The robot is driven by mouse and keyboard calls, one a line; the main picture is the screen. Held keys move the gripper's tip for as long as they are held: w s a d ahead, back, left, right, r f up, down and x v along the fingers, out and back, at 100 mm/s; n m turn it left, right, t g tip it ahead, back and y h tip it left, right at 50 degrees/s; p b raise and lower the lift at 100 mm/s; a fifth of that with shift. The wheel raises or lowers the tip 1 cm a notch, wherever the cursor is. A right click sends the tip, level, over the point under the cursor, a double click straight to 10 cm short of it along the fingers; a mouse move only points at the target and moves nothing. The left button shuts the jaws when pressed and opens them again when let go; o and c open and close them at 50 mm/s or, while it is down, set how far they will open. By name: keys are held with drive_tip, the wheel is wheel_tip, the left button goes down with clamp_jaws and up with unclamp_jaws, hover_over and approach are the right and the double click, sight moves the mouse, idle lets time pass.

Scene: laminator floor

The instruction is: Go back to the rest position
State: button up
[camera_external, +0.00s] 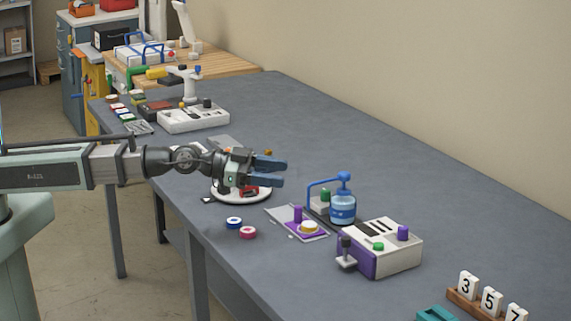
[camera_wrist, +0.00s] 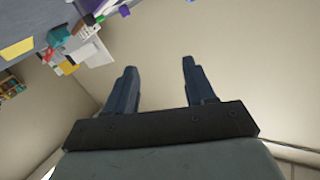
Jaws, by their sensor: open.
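My gripper (camera_external: 274,173) is at the end of my arm, which reaches in from the left, stretched out nearly level above the table. Its two blue fingers are apart with nothing between them. In the wrist view the open fingers (camera_wrist: 157,80) point at a plain beige wall, and the gap between them is empty. In the outside view the gripper is over a white round plate (camera_external: 258,197) with a red item on it, partly hidden by the gripper.
The grey table (camera_external: 330,165) runs under the gripper. A blue bottle device (camera_external: 343,207) and a white-and-purple box (camera_external: 392,250) stand to the right. Blue and pink rings (camera_external: 234,223) lie near the front edge. A white machine (camera_external: 193,117) stands farther back. The table's back right is clear.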

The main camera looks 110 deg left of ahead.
drive_tip(key=s+d+f+m+g+h, duration=0.1)
drive_tip(key=s+d+f+g+h, duration=0.25)
drive_tip(key=d+f, duration=0.55)
drive_tip(key=s+d+f+m+g+h, duration=0.1)
drive_tip(key=s+d+f+g+h, duration=0.1)
drive_tip(key=s+d+f, duration=0.6)
drive_tip(key=s+d+f+g, duration=0.2)
drive_tip(key=f, duration=0.5)
drive_tip(key=s+d+f+g, duration=0.1)
drive_tip(key=s+f+g, duration=0.1)
drive_tip(key=f, duration=0.6)
drive_tip(key=s+f+n+g+y, duration=0.15)
drive_tip(key=s+f+g, duration=0.45)
drive_tip(key=s+f, duration=1.1)
drive_tip(key=s+f+g, duration=0.3)
drive_tip(key=s+f, duration=0.2)
drive_tip(key=s, duration=0.7)
drive_tip(key=s+f+n+g, duration=0.1)
drive_tip(key=s+f+g, duration=0.3)
drive_tip(key=s, duration=0.8)
drive_tip(key=shift+s+a+f+y, duration=0.2)
drive_tip(key=shift+f+y, duration=0.1)
drive_tip(key=shift+f, duration=0.1)
